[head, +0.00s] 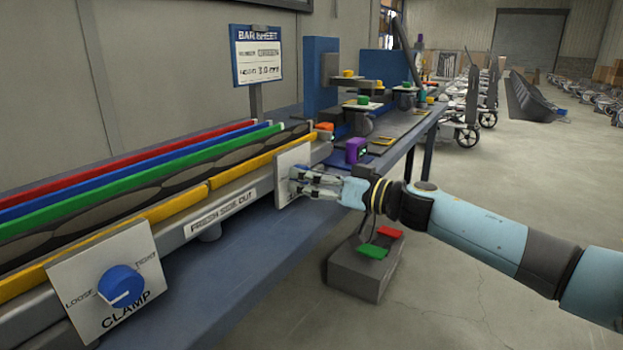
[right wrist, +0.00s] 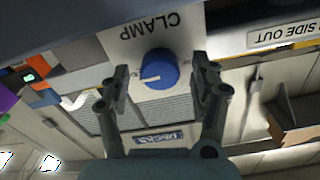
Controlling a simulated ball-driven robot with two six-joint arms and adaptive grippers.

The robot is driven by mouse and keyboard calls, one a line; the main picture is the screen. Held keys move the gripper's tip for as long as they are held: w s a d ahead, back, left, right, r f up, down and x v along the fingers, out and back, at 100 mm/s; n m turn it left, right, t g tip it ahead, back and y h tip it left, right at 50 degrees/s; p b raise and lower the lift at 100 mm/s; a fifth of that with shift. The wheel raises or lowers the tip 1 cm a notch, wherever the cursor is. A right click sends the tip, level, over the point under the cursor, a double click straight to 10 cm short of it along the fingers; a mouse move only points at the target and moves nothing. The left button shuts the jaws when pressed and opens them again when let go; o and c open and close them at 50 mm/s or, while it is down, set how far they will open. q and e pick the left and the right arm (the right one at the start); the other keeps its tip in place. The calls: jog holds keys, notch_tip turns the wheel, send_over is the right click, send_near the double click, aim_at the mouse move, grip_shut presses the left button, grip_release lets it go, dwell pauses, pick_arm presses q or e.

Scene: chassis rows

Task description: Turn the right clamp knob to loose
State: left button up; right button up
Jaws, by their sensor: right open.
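The right clamp plate (head: 291,158) is white and stands at the far end of the rail. Its blue knob (right wrist: 158,70) shows in the right wrist view, with the word CLAMP upside down above it. A white mark on the knob points left and slightly down in that picture. The plate's LOOSE and TIGHT words cannot be read. My right gripper (head: 298,182) is at the plate and hides the knob in the head view. In the wrist view its open fingers (right wrist: 161,78) stand on either side of the knob; I cannot tell whether they touch it. My left gripper is not in view.
A second clamp plate (head: 76,279) with a blue knob (head: 121,286) stands near, at lower left. Coloured bars (head: 120,189) lie along the rail. A purple block (head: 355,150) sits beyond my gripper. A grey box with green and red pads (head: 358,270) stands below my arm.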

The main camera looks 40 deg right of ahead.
jog(key=c, duration=1.2)
